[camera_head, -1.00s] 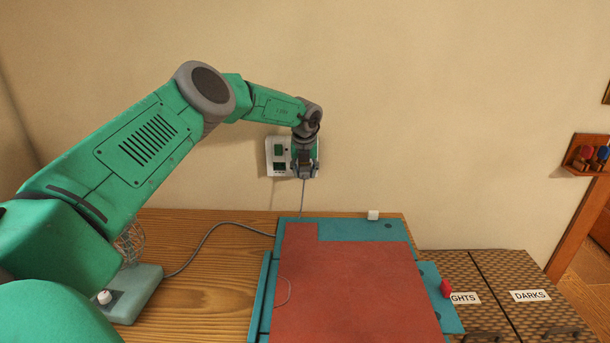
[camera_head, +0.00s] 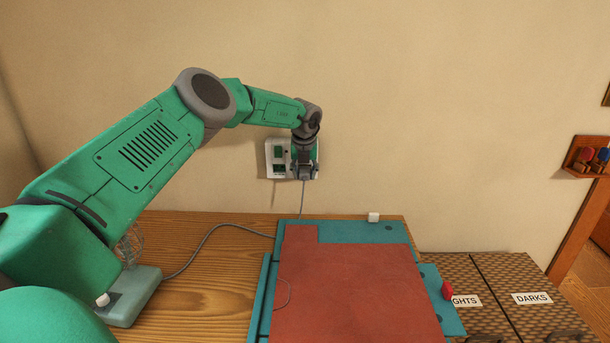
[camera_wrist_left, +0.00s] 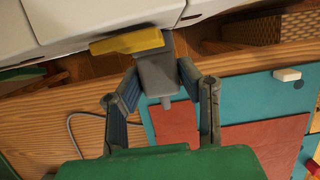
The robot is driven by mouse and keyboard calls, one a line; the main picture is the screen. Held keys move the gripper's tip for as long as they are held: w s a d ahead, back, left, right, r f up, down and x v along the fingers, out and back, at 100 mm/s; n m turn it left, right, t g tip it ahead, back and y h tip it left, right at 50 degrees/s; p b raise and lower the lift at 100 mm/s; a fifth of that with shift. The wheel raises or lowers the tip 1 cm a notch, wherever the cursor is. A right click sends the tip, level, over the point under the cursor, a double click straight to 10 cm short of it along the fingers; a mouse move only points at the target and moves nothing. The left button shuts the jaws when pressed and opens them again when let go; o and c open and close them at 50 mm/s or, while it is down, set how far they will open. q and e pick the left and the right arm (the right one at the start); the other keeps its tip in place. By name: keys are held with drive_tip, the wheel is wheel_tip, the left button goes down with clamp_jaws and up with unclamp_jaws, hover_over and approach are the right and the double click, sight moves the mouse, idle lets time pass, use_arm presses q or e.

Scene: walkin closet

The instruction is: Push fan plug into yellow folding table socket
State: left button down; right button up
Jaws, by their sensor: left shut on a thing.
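My left gripper (camera_head: 303,172) is at the white wall socket panel (camera_head: 270,168), over its right part. In the left wrist view, the left gripper (camera_wrist_left: 158,78) is shut on the grey fan plug (camera_wrist_left: 157,76), with one finger on each side. The plug's far end meets a yellow piece (camera_wrist_left: 127,41) beside the white panel (camera_wrist_left: 90,18). How far the plug is in cannot be seen. The grey cord (camera_head: 208,235) hangs below the gripper and runs over the wooden table to the fan (camera_head: 133,293), partly hidden by my arm. My right gripper is not in view.
A teal board (camera_head: 350,231) with a red-brown sheet (camera_head: 345,285) lies on the wooden table (camera_head: 205,290). A small white block (camera_head: 374,217) sits on its back edge. Woven hampers (camera_head: 500,270) stand at right.

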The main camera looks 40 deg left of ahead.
use_arm(q)
drive_tip(key=shift+r, duration=0.1)
idle(0.3)
drive_tip(key=shift+s+d+p, duration=0.45)
drive_tip(key=shift+s+p, duration=0.1)
drive_tip(key=shift+p, duration=0.1)
drive_tip(key=s+d+p, duration=0.3)
drive_tip(key=shift+s, duration=0.25)
idle(0.4)
